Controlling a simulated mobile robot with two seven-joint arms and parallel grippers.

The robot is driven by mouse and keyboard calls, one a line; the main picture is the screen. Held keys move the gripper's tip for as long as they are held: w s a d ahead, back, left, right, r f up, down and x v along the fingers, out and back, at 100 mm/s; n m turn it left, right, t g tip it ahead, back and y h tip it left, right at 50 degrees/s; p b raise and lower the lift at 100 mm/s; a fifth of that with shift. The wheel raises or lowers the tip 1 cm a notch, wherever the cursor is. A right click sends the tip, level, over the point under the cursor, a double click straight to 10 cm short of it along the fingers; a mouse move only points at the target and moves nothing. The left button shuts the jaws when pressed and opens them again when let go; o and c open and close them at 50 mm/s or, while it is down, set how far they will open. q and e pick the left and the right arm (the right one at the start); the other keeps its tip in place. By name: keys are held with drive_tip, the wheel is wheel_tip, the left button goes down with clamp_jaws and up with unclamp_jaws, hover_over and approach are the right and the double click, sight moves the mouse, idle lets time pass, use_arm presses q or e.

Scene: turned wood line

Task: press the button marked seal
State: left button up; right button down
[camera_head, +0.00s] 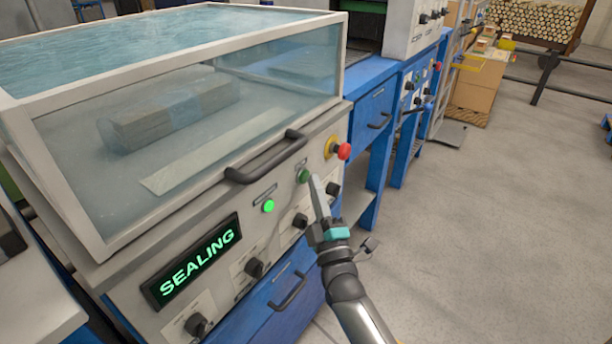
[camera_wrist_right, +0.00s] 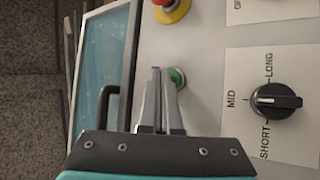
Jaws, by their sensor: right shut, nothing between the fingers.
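The green button (camera_head: 303,176) sits on the front panel of the sealing machine (camera_head: 215,250), left of the red stop button. It also shows in the wrist view (camera_wrist_right: 179,76), partly hidden by a fingertip. Its label is too small to read. My right gripper (camera_head: 313,182) is shut and empty, its fingertips at the button; in the wrist view the fingertips (camera_wrist_right: 155,72) overlap its left edge. I cannot tell whether they touch it. The display (camera_head: 195,262) reads SEALING, and a green lamp (camera_head: 268,206) is lit. My left gripper is not in view.
A red stop button (camera_head: 344,151) on a yellow base and a black handle (camera_head: 266,158) are close to my right gripper. Black knobs (camera_head: 254,268) line the panel. A wrapped wood bundle (camera_head: 170,110) lies under the clear cover. Open floor (camera_head: 490,220) is at right.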

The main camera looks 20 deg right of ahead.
drive_tip(key=shift+s+d, duration=0.25)
drive_tip(key=shift+s, duration=0.2)
drive_tip(key=s+d+p, duration=0.1)
drive_tip(key=s, duration=0.2)
drive_tip(key=s+d+p, duration=0.1)
drive_tip(key=shift+s+d+p, duration=0.2)
drive_tip(key=shift+d+p, duration=0.1)
idle(0.6)
